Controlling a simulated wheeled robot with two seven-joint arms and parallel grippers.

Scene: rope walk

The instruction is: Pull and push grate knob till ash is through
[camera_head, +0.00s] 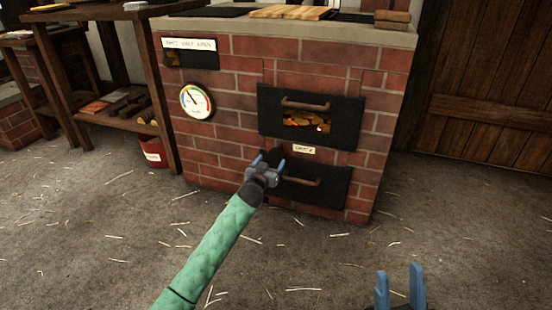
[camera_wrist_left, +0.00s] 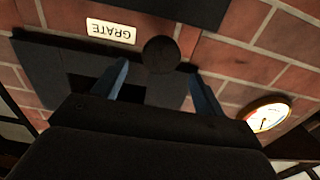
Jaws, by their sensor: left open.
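The dark round grate knob (camera_wrist_left: 161,54) shows in the left wrist view, between the fingertips of my left gripper (camera_wrist_left: 162,82), with a gap on each side. The white GRATE label (camera_wrist_left: 111,31) is beside it, upside down. In the head view my left gripper (camera_head: 268,164) is open in front of the brick stove (camera_head: 235,75), left of the small label (camera_head: 304,150), and hides most of the knob. How far the knob is drawn out cannot be told. My right gripper (camera_head: 400,288) is open and empty at the bottom right, over the floor.
The upper stove door (camera_head: 345,118) has a handle and a window with glowing embers. The lower door (camera_head: 335,188) has a handle close to my left gripper. A gauge (camera_head: 196,101) is on the stove. A red bucket (camera_head: 152,154) stands left. The straw-strewn floor in front is clear.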

